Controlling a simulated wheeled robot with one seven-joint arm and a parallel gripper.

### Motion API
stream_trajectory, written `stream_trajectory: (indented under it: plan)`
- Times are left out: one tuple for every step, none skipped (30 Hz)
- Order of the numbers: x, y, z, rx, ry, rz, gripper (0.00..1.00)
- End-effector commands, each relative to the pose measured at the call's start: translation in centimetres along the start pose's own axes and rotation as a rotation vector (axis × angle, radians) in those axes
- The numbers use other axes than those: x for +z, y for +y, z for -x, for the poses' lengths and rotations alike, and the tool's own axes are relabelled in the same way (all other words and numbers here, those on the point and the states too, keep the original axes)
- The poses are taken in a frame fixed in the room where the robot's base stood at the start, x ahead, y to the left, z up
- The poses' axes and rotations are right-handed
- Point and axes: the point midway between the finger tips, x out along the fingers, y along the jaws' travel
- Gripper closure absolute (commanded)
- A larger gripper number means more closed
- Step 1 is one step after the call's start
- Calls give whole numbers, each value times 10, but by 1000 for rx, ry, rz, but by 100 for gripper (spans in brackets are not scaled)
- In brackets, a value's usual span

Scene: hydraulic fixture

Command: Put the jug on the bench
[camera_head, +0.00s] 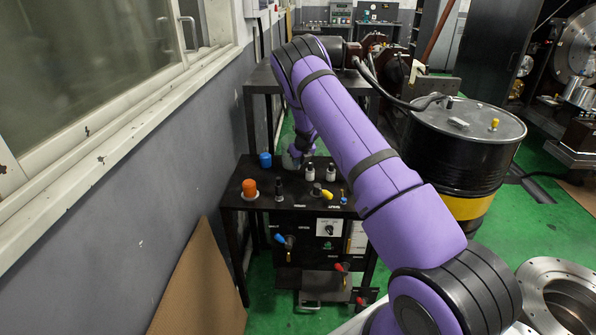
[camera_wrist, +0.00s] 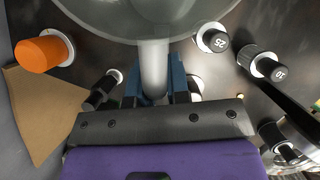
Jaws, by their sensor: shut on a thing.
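The jug is a grey, see-through vessel. In the wrist view its round body (camera_wrist: 150,18) fills the top edge and its pale handle (camera_wrist: 153,68) points toward me. My gripper (camera_wrist: 155,90) has blue fingers on both sides of the handle and is shut on it. In the head view the jug (camera_head: 289,160) is a small, partly hidden grey shape over the rear of a dark control bench (camera_head: 230,196). My purple arm hides most of my gripper there. I cannot tell whether the jug touches the bench top.
The bench top carries an orange knob (camera_head: 249,188), a blue knob (camera_head: 265,160) and several black-and-white knobs (camera_head: 309,172). A taller dark table (camera_head: 262,78) stands behind. A black drum (camera_head: 470,130) stands right of my arm. A brown board (camera_head: 200,285) leans at the left wall.

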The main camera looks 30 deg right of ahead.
Motion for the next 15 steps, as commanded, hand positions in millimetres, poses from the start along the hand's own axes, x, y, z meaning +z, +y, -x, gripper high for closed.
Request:
stream_trajectory:
  plan:
    - [-2, 0, -6, 0, -1, -1, 100]
    - [-3, 0, -9, -1, -1, -1, 100]
    - [-4, 0, -12, -1, -1, 0, 100]
    - [-5, 0, -14, -1, -1, 0, 100]
    - [-6, 0, -16, -1, -1, 0, 100]
    - [-7, 0, -19, 0, -1, 0, 100]
    - [-9, 0, -22, 0, -1, -1, 100]
    - [-11, 0, -25, 0, 0, -2, 100]
    - [-13, -1, -31, 0, 1, -2, 100]
    - [-15, -1, -35, 0, 1, -2, 100]
    - [-16, -1, -38, -1, 1, -1, 100]
    - [-18, -1, -42, -1, -1, -1, 100]
    - [-18, -1, -44, -1, -1, -1, 100]
    - [-19, 0, -46, -1, -2, -1, 100]
    - [-19, 0, -46, -1, -2, -1, 100]
